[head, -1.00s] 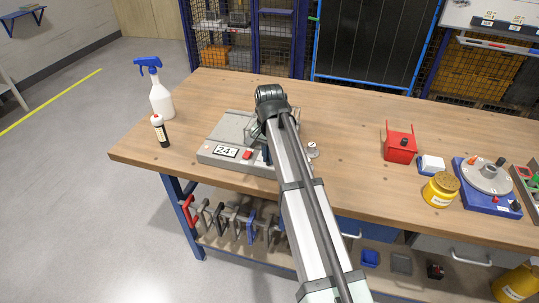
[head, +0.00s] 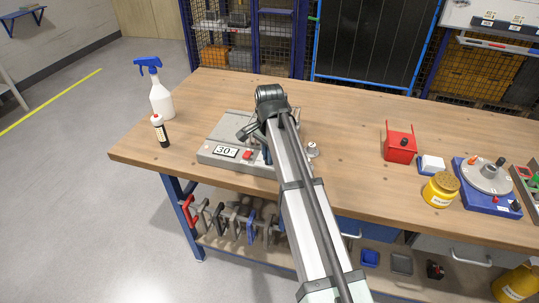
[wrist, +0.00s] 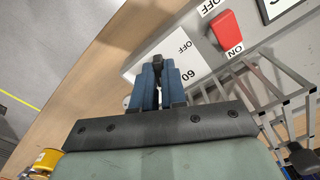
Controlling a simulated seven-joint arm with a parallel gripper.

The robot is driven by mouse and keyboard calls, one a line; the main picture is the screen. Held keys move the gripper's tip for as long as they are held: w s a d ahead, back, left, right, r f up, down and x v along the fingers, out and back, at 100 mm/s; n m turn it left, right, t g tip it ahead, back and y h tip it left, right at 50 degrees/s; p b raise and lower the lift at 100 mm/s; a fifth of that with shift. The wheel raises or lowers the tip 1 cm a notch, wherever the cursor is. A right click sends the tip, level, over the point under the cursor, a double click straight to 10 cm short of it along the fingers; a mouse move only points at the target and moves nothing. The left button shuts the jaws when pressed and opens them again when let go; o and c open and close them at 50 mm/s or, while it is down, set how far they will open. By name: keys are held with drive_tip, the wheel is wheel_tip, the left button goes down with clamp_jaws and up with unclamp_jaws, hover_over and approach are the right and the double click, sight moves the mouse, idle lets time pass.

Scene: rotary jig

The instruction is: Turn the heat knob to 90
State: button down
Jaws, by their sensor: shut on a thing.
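The grey heating unit (head: 220,140) sits on the bench in the head view, and its display (head: 226,151) reads 30. In the wrist view my gripper (wrist: 158,80) has its blue fingers closed on the dark heat knob (wrist: 157,60). The knob stands on a white dial plate (wrist: 187,60) with OFF and a number that looks like 60. Most of the knob is hidden between and behind the fingers. In the head view my arm covers the knob and most of my gripper.
A red switch (wrist: 228,33) with OFF and ON labels is beside the dial. A metal wire frame (wrist: 275,90) is close on the right in the wrist view. A red box (head: 400,147) stands right.

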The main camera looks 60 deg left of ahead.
drive_tip(key=c, duration=1.2)
unclamp_jaws()
wheel_tip(320, 180, up, 14)
drive_tip(key=shift+f, duration=0.1)
